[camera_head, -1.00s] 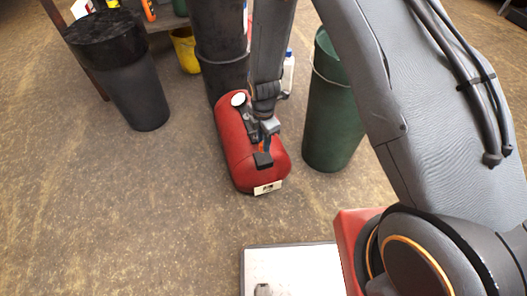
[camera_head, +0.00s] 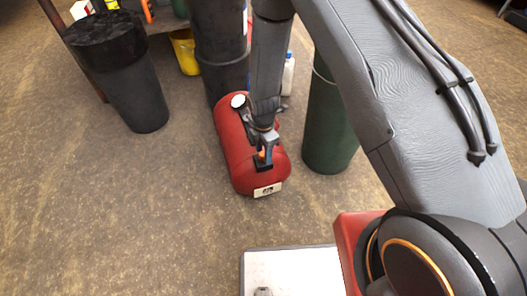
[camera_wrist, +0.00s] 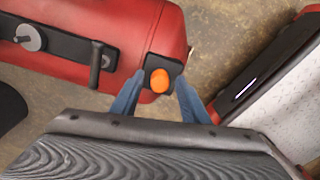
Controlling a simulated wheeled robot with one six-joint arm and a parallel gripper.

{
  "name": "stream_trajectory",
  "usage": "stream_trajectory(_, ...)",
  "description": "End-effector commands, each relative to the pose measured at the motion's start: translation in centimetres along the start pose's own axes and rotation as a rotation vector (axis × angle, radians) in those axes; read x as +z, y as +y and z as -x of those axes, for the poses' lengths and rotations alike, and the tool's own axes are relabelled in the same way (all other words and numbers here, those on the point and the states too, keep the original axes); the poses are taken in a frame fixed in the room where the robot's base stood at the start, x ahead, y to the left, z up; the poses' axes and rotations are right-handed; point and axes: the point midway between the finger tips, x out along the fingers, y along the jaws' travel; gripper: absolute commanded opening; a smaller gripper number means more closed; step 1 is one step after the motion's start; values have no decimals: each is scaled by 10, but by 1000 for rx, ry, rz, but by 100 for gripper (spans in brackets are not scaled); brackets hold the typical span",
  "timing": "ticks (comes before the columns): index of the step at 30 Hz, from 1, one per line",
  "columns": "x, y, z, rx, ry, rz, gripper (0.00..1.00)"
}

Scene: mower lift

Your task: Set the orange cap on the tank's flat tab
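The red tank (camera_head: 235,140) lies on the floor in the head view, with a black flat tab (camera_head: 263,167) near its front end. The wrist view shows the tab (camera_wrist: 165,66) with the orange cap (camera_wrist: 160,80) over it, apparently resting on it. The cap also shows in the head view (camera_head: 261,154), partly hidden by my gripper. My gripper (camera_wrist: 160,84) has its two blue fingers on either side of the cap, with dark gaps between them and the cap. It is open. In the head view my gripper (camera_head: 266,150) is just above the tab.
A black handle bar (camera_wrist: 75,48) and a round grey knob (camera_wrist: 30,37) are on the tank. A green bin (camera_head: 328,130) stands close on the right, dark bins (camera_head: 135,90) behind and left. A white-topped platform (camera_head: 290,272) is in front. Floor at left is clear.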

Motion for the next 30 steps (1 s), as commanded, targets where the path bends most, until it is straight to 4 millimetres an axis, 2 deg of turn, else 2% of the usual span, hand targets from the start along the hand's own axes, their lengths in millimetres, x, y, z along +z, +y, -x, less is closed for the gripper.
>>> stream_trajectory(11, 0, 0, 6, 1, 0, 0, 41)
stream_trajectory(14, 0, 0, 19, 1, 0, 0, 41)
stream_trajectory(24, 0, 0, 88, 2, 0, 0, 41)
stream_trajectory(30, 0, 0, 115, 1, 0, 0, 41)
